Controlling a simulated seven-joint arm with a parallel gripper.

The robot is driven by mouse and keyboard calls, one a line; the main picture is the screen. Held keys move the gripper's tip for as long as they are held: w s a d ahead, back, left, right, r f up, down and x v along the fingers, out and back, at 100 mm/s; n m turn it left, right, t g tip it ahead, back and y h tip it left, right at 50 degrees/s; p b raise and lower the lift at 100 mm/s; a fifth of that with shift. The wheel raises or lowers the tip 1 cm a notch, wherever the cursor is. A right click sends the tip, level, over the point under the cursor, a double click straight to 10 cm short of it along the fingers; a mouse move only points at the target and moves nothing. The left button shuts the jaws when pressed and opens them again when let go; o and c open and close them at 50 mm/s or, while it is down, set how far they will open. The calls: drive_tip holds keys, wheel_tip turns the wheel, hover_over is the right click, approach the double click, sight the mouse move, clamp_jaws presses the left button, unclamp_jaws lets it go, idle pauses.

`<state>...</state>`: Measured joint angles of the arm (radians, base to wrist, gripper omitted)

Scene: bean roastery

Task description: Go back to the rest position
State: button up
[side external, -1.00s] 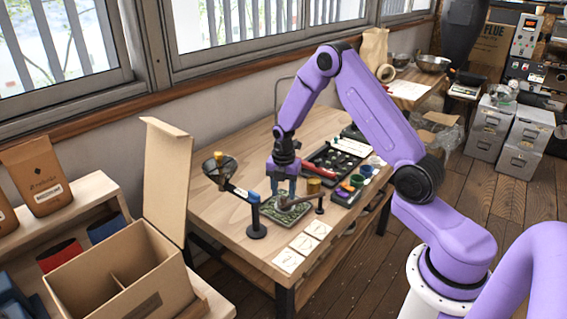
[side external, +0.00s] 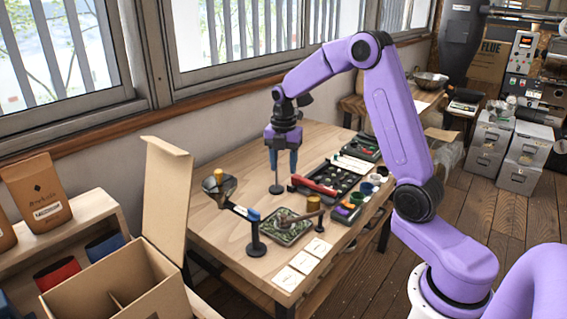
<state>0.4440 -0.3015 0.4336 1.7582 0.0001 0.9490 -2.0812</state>
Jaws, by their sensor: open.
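My gripper (side external: 283,172) hangs above the wooden table, fingers pointing down. Its two blue fingers are apart and nothing shows between them. Below and in front of it, a square green-patterned tray (side external: 285,238) lies on the table with a small brown-handled item (side external: 300,216) over it.
A black stand with a blue-tipped arm (side external: 256,238) and a dark scoop (side external: 219,186) stands left of the tray. A black tray with a red item (side external: 314,187) and small cups (side external: 349,208) are at right. White cards (side external: 290,278) lie in front. An open cardboard box (side external: 120,285) is at left.

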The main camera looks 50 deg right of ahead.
drive_tip(key=s+a+r+m, duration=0.2)
drive_tip(key=s+a, duration=0.5)
drive_tip(key=a, duration=0.1)
drive_tip(key=s+a+r+m, duration=0.2)
drive_tip(key=s+a, duration=0.4)
drive_tip(key=a, duration=0.1)
drive_tip(key=s+a+m, duration=0.1)
drive_tip(key=s+m, duration=0.4)
drive_tip(key=s, duration=1.5)
drive_tip(key=shift+s+a+f+m, duration=0.25)
drive_tip(key=shift+f+m, duration=0.05)
drive_tip(key=shift+f, duration=0.15)
